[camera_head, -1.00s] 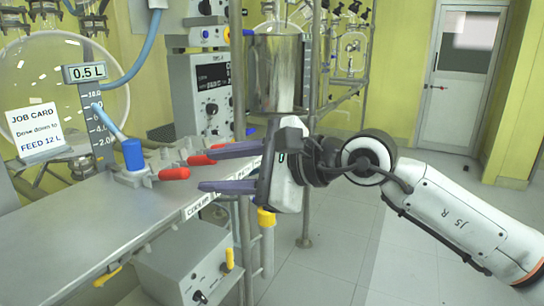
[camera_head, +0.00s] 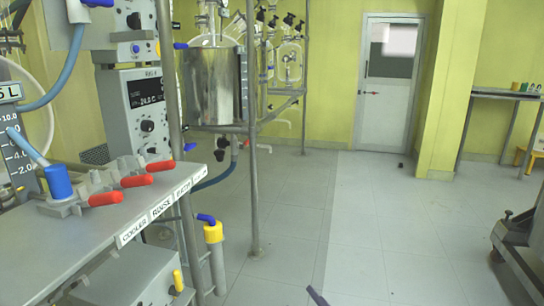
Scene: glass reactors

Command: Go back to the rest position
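Only a purple fingertip of a gripper, most likely my right one (camera_head: 318,297), shows at the bottom edge of the head view. The rest of that gripper and its arm are out of frame, so its opening is hidden. Nothing is seen held at the visible tip, and it is over open floor, apart from the bench. My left gripper is not in view.
At left, a grey bench (camera_head: 90,235) bears red-handled valves (camera_head: 136,181) and a blue valve cap (camera_head: 57,182). A steel vessel (camera_head: 212,85) hangs in a pipe frame behind. The tiled floor (camera_head: 370,225) is clear toward the white door (camera_head: 385,90).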

